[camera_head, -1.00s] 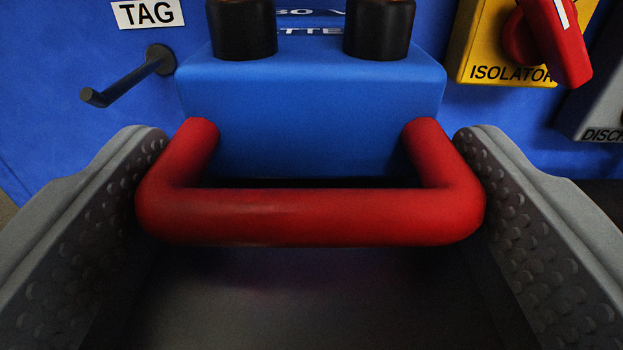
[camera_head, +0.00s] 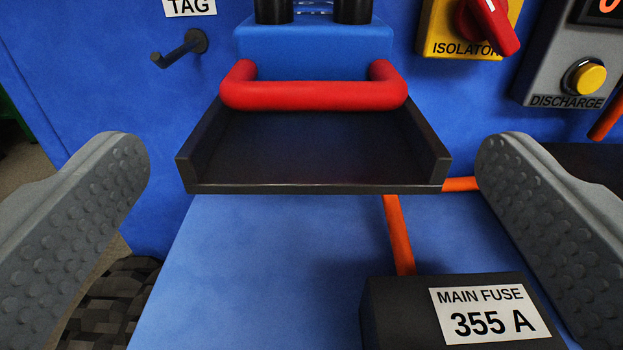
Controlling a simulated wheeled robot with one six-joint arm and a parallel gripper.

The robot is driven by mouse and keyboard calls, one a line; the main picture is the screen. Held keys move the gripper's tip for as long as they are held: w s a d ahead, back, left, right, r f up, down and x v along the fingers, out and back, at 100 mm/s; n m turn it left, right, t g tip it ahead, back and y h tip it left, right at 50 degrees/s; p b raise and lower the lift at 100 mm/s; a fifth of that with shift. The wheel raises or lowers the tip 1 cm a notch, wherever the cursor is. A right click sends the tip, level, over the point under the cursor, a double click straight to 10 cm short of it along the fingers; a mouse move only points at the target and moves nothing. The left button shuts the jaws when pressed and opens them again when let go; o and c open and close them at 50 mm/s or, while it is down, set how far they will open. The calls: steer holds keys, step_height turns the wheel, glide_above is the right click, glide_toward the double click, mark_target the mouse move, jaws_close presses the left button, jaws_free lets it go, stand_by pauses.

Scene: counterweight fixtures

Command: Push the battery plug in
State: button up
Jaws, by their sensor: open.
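The battery plug is a blue block (camera_head: 315,44) with a red U-shaped handle (camera_head: 313,96) facing me and two black cylinders (camera_head: 273,10) on its far side. It sits at the back end of a black tray (camera_head: 315,150) with low side walls. My gripper (camera_head: 312,165) is open and empty. Its grey dimpled fingers stand wide apart, left and right of the tray, and nearer to me than the handle. They touch neither.
A yellow isolator with a red knob (camera_head: 487,25) and a grey discharge box with a yellow button (camera_head: 584,78) are at the upper right. A black main fuse box (camera_head: 395,310) and orange cables (camera_head: 398,235) lie below the tray.

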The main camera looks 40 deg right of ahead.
steer(key=v, duration=0.9)
steer(key=shift+s+a, duration=0.15)
steer(key=shift+s, duration=0.05)
steer(key=s+d+r+n+t+y, duration=0.1)
steer(key=s+r+n+t+y, duration=0.3)
steer(key=r, duration=0.7)
steer(key=s+d+r+m+y, duration=0.15)
steer(key=r+y, duration=0.35)
steer(key=r, duration=0.6)
steer(key=s+d+r+n, duration=0.1)
steer(key=s+r, duration=0.2)
steer(key=s, duration=0.4)
steer(key=s+d+r+n+y, duration=0.1)
steer(key=s+d+r+n, duration=0.1)
steer(key=s, duration=0.6)
steer(key=s+d+r+n+g, duration=0.1)
steer(key=s+r, duration=0.3)
steer(key=s, duration=0.3)
steer(key=shift+s+d+r+n+y, duration=0.15)
steer(key=shift+d+r+n+y, duration=0.15)
steer(key=shift+d+r+n, duration=0.1)
